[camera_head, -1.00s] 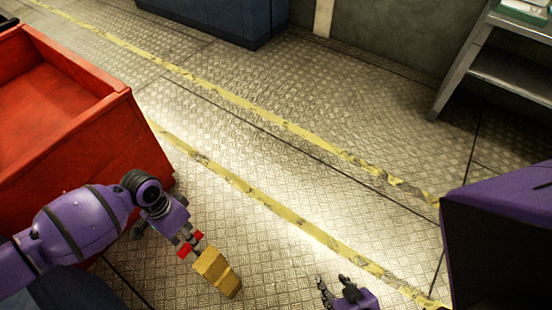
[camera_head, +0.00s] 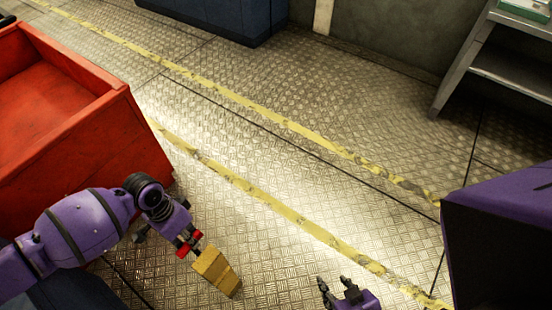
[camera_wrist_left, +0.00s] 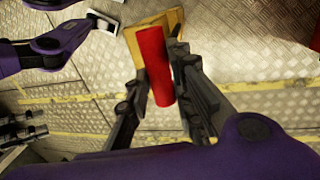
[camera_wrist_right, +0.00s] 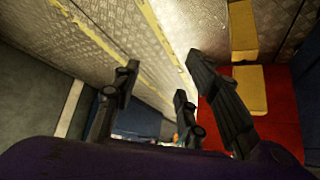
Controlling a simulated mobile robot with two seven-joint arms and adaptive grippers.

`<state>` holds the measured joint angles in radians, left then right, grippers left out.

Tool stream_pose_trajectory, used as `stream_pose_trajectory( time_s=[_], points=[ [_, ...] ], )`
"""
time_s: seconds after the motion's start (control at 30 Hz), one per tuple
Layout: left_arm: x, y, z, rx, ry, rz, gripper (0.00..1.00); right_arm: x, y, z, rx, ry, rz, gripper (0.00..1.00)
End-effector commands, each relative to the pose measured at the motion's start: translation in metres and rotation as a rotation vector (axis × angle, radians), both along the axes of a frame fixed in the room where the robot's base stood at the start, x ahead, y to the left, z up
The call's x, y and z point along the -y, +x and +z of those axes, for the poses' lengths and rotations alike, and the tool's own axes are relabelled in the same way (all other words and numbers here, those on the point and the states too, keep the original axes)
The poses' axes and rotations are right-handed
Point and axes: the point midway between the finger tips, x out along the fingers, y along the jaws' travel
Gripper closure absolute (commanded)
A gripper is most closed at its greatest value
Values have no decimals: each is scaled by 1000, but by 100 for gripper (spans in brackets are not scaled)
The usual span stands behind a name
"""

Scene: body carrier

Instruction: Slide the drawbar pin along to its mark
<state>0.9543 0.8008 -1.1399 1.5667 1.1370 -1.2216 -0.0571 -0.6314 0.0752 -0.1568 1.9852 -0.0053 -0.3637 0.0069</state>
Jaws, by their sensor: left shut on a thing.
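A red cylinder, which looks like the drawbar pin (camera_wrist_left: 153,62), is between the fingers of my left gripper (camera_wrist_left: 158,84). The gripper is shut on it. In the head view my left gripper (camera_head: 189,244) shows red on both sides of its fingers, low over the floor. A yellow block-like part (camera_head: 217,270) lies just beyond the fingertips; it also shows behind the pin in the left wrist view (camera_wrist_left: 140,30). I cannot tell whether they touch. My right gripper (camera_head: 340,290) is open and empty at the bottom edge, right of the yellow part. No mark is clearly visible.
A large red open-topped body (camera_head: 110,135) stands at the left, beside my left arm. A blue cabinet (camera_head: 225,20) is at the back, and a grey shelf (camera_head: 510,72) at the back right. The metal floor (camera_head: 290,170) with yellow lines is clear between them.

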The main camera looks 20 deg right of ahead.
Motion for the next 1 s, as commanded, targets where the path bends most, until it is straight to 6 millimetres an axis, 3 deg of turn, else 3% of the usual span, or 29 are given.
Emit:
stream_pose_trajectory(
  time_s=[0.77, 0.8, 0.93, 1.0],
  points=[
    [0, 2, 73, 4, 0, 0, 100, -2, 68, 73, 157, 0, 10, 60],
    [0, 0, 69, 0, 0, 0, 74, -2, 66, 71, 152, 0, 10, 60],
    [0, -1, 67, -3, 1, 1, 57, -2, 65, 69, 149, 0, 10, 60],
    [0, -1, 67, -3, 1, 0, 57, -2, 63, 67, 144, 0, 10, 60]
  ],
)
